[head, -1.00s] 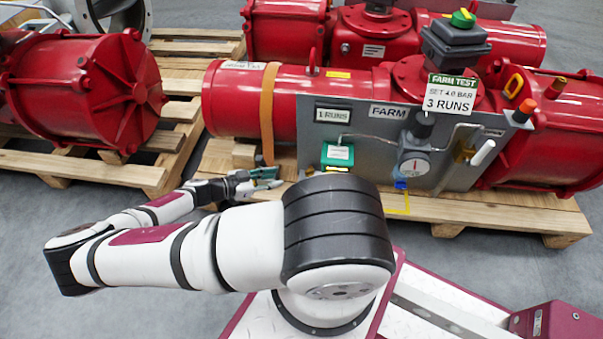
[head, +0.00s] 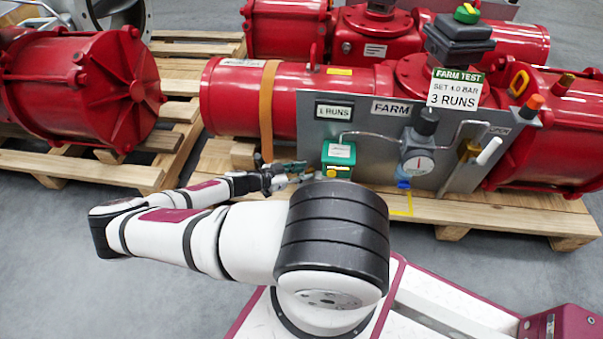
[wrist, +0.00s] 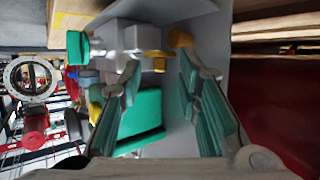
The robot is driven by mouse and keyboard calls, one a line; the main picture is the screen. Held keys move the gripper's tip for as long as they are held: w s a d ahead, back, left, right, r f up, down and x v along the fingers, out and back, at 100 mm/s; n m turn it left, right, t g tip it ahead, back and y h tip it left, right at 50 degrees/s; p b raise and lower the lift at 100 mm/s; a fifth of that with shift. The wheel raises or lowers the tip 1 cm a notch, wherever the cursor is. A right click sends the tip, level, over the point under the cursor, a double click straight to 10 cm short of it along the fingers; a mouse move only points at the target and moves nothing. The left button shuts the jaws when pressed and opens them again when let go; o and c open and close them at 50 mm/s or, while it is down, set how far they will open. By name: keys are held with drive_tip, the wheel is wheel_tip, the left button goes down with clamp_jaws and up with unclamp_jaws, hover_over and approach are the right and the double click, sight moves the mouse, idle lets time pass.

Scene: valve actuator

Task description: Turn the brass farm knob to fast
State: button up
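A small green box (head: 339,155) with a white label sits low on the left of the grey FARM panel. Yellow-brass parts (head: 337,172) show at its lower edge. In the wrist view a brass-coloured piece (wrist: 154,61) sits on a grey block, and another (wrist: 180,38) is near the right fingertip. I cannot tell for sure which is the farm knob, and no "fast" mark is readable. My gripper (head: 300,175) is just left of the green box. In the wrist view its teal-padded fingers (wrist: 157,82) are spread, with a green body (wrist: 143,118) seen between them.
The FARM panel (head: 390,133) carries a gauge (head: 418,162), pipes and a white handle (head: 488,151). Red actuator cylinders (head: 235,98) stand behind on a wooden pallet (head: 510,217). Another red cylinder (head: 90,90) is at left. Grey floor is free at lower left.

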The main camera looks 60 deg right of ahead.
clamp_jaws()
drive_tip(key=shift+s+a+n+t+h, duration=0.1)
drive_tip(key=shift+s+n+t+h, duration=0.3)
drive_tip(key=shift+n, duration=0.1)
idle(0.7)
drive_tip(key=shift+n+t, duration=0.3)
drive_tip(key=shift+s+n+t+h, duration=0.25)
drive_tip(key=shift+s+n+t, duration=0.1)
drive_tip(key=shift+n+t, duration=0.75)
drive_tip(key=shift+s+n+t+h, duration=0.25)
drive_tip(key=shift+s+n+t, duration=0.1)
drive_tip(key=shift+n+t, duration=0.7)
drive_tip(key=shift+s+r+n+t+y, duration=0.15)
drive_tip(key=shift+s+n+t, duration=0.15)
drive_tip(key=shift+n+t, duration=0.65)
drive_tip(key=shift+s+f+n+t+y, duration=0.2)
drive_tip(key=shift+n+t, duration=0.3)
drive_tip(key=shift+t, duration=0.7)
drive_tip(key=shift+s+n+t+y, duration=0.2)
drive_tip(key=shift+n+t+y, duration=0.05)
drive_tip(key=shift+n+t, duration=0.7)
drive_tip(key=shift+d, duration=0.2)
